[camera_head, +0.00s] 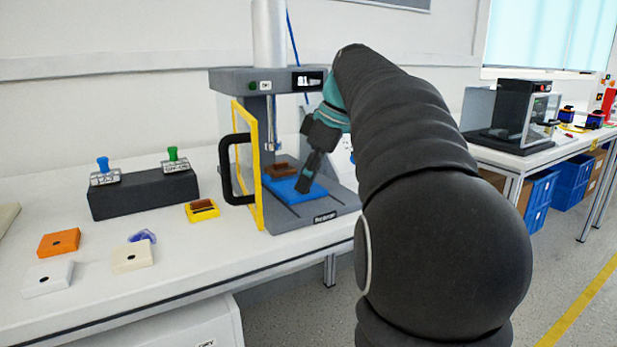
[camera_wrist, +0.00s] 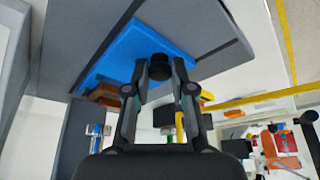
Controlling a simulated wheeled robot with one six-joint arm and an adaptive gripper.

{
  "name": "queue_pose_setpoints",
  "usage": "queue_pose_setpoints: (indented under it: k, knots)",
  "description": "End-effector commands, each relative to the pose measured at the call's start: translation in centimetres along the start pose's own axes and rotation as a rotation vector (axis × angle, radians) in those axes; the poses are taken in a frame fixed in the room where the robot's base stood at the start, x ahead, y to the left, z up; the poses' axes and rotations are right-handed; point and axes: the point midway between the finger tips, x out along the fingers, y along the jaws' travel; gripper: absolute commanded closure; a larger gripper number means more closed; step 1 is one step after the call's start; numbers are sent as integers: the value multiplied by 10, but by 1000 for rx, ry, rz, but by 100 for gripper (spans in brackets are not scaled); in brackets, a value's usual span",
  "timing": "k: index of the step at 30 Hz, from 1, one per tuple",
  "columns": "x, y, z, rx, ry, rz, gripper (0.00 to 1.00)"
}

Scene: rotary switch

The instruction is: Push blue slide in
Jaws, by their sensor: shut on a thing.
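The blue slide (camera_head: 284,190) lies on the grey base of a press (camera_head: 343,203), under its vertical ram, with a brown block (camera_head: 280,170) at its back. In the wrist view the blue slide (camera_wrist: 125,45) fills the upper middle. My gripper (camera_head: 303,187) reaches down to the slide's front part. In the wrist view my gripper (camera_wrist: 161,69) is shut on a dark round knob (camera_wrist: 160,65) on the slide. The fingers hide part of the knob, and my arm covers the press's right side in the head view.
The press's yellow-framed door (camera_head: 245,160) with a black handle (camera_head: 228,172) stands open at left. A small yellow tray (camera_head: 202,211), a black box (camera_head: 143,194) with green and blue knobs, and orange (camera_head: 59,242) and white blocks lie on the table at left.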

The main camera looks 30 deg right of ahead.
Motion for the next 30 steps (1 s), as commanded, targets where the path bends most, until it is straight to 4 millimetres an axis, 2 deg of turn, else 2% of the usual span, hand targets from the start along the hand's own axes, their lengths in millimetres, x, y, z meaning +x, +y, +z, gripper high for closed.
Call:
queue_pose_setpoints:
  k: [7,16,17,19,20,30]
  knots:
    - [6,25,-25,-1,0,-2,100]
    - [10,28,-27,-1,4,6,100]
    - [10,28,-27,-1,5,6,71]
    - [10,28,-26,-1,4,5,54]
    - [10,28,-26,-1,4,4,51]
    - [8,28,-26,0,2,2,51]
